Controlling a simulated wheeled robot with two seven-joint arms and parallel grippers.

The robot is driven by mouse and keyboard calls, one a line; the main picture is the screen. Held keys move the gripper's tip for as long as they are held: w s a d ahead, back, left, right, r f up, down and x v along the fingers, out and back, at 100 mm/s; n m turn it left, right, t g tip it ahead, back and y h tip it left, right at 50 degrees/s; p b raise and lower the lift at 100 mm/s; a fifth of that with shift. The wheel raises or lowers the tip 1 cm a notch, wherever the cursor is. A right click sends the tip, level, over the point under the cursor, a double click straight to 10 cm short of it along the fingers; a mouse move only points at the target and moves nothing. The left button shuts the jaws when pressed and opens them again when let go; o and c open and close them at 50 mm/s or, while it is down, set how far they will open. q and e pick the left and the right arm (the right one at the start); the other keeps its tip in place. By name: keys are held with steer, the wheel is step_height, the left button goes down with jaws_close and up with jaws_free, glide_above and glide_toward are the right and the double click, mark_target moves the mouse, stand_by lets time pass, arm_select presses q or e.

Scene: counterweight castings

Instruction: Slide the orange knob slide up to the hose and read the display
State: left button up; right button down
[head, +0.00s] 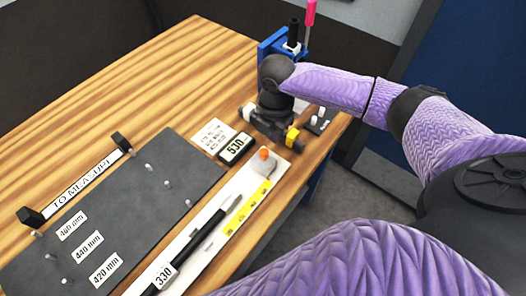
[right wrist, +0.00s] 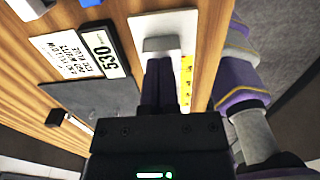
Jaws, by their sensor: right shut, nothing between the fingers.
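The orange knob (head: 264,153) sits on a pale slide block (head: 266,162) near the far end of a white rail (head: 196,224) with a yellow scale. The black hose (head: 205,229), labelled 330, lies along the rail; a gap separates its far end from the slide. The display (head: 235,148) reads 530. My right gripper (head: 268,134) is shut and empty, just beyond the knob. In the right wrist view its fingers (right wrist: 157,64) end close to the slide block (right wrist: 160,45); I cannot tell whether they touch. The knob does not show there. My left gripper is out of view.
A dark board (head: 120,211) with pins and millimetre labels lies left of the rail. A text card (head: 213,135) lies beside the display. A blue holder (head: 270,47) stands at the back. The table's far left is clear.

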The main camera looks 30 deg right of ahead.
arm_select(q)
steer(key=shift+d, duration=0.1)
arm_select(e)
steer(key=shift+f, duration=0.15)
steer(key=shift+f+b, duration=0.45)
steer(key=shift+f, duration=1.15)
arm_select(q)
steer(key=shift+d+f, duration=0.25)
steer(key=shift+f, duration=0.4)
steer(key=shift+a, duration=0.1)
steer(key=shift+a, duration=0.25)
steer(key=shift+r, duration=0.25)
arm_select(e)
steer(key=shift+s+a+r, duration=0.1)
steer(key=shift+a, duration=0.1)
